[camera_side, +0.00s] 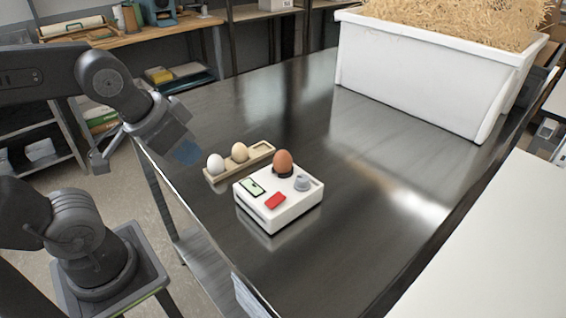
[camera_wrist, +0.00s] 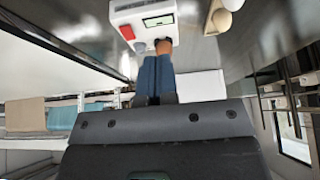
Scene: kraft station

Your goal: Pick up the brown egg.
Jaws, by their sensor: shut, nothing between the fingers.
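The brown egg (camera_side: 283,160) stands upright in a dark cup on top of a small white device (camera_side: 285,215) on the dark metal table. It also shows in the wrist view (camera_wrist: 163,46), partly hidden behind my blue fingertips. My gripper (camera_side: 187,151) is in the air to the left of the device, well apart from the egg in the side view. In the wrist view its two blue fingers (camera_wrist: 155,62) are together, with nothing between them.
The device has a red button (camera_side: 275,201) and grey knob (camera_side: 302,183). A white straw-filled tub (camera_side: 410,75) stands behind. The table's right side is clear.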

